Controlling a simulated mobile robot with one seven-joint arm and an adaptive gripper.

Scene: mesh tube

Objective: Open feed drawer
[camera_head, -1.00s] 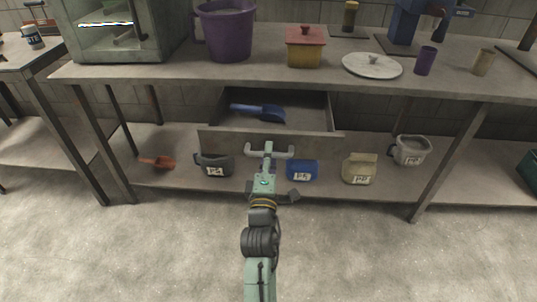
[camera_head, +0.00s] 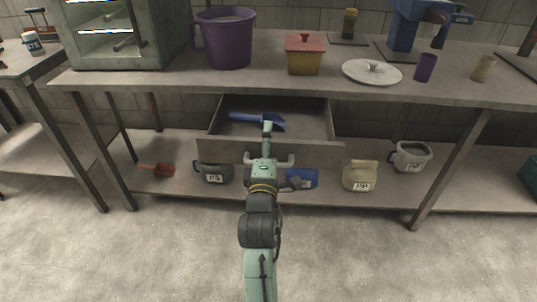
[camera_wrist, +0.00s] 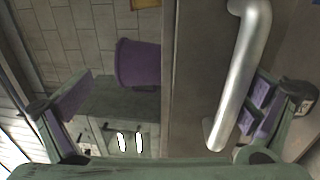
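The feed drawer (camera_head: 222,150) under the workbench stands pulled out in the head view. Its inside shows, with a blue scoop (camera_head: 256,121) in it. A silver bar handle (camera_head: 284,161) runs across the drawer front, partly covered by my gripper (camera_head: 267,142). In the wrist view my gripper (camera_wrist: 168,103) is open, its purple finger pads wide apart. The handle (camera_wrist: 240,75) lies between the fingers in that picture, nearer the right finger. I cannot tell whether it touches that finger. The drawer front (camera_wrist: 190,90) fills the middle beside it.
On the bench (camera_head: 180,82) stand a purple bucket (camera_head: 228,40), a red-lidded yellow box (camera_head: 304,57) and a round white lid (camera_head: 370,73). Labelled scoops and a red scoop (camera_head: 157,169) lie on the lower shelf (camera_head: 330,198). The floor in front is clear.

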